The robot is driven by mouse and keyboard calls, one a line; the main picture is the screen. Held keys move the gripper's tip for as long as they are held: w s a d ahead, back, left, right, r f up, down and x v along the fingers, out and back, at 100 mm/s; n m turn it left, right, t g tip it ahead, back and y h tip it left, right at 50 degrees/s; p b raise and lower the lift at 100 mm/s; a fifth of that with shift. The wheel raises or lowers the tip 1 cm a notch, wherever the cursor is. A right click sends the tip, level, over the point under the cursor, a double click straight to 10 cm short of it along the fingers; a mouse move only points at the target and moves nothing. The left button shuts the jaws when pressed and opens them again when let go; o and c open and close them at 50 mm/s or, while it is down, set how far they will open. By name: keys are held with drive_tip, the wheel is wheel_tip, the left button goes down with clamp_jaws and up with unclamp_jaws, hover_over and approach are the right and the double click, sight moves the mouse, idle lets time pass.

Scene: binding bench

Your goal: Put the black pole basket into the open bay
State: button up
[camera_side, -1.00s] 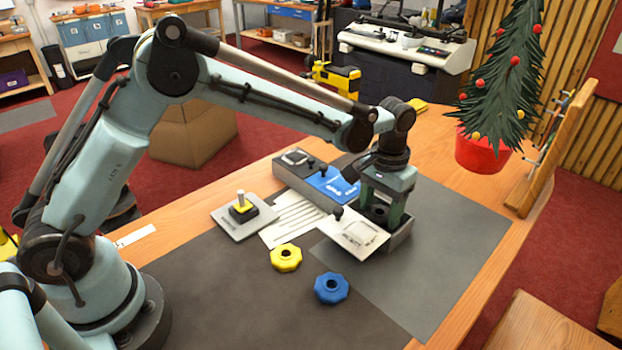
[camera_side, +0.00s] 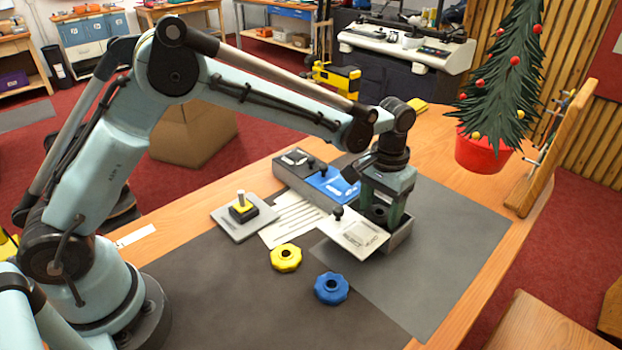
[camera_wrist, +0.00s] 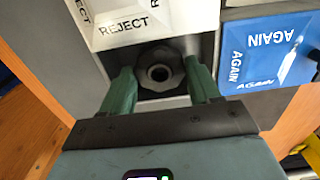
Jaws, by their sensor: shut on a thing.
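The black pole basket (camera_wrist: 157,73), a dark lobed ring with a hole in its middle, sits between the green fingers of my gripper (camera_wrist: 161,88). The gripper is shut on it. In the side view my gripper (camera_side: 383,212) points down at the open bay (camera_side: 401,239) at the near right end of the long grey box. The basket appears within the bay's walls in the wrist view; whether it touches the floor I cannot tell. The white REJECT lid (camera_side: 352,234) is swung out beside this bay, and it also shows in the wrist view (camera_wrist: 130,25).
The blue AGAIN lid (camera_side: 328,184) covers the middle bay, with a grey lid (camera_side: 297,158) beyond. A yellow lobed ring (camera_side: 286,257) and a blue one (camera_side: 331,288) lie on the dark mat. A plate with a post and yellow-black piece (camera_side: 243,210) stands left. The mat's right side is clear.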

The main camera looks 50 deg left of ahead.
drive_tip(key=shift+f, duration=0.7)
drive_tip(key=o, duration=1.1)
wheel_tip(320, 180, up, 12)
drive_tip(key=shift+f, duration=0.2)
idle(0.8)
idle(0.4)
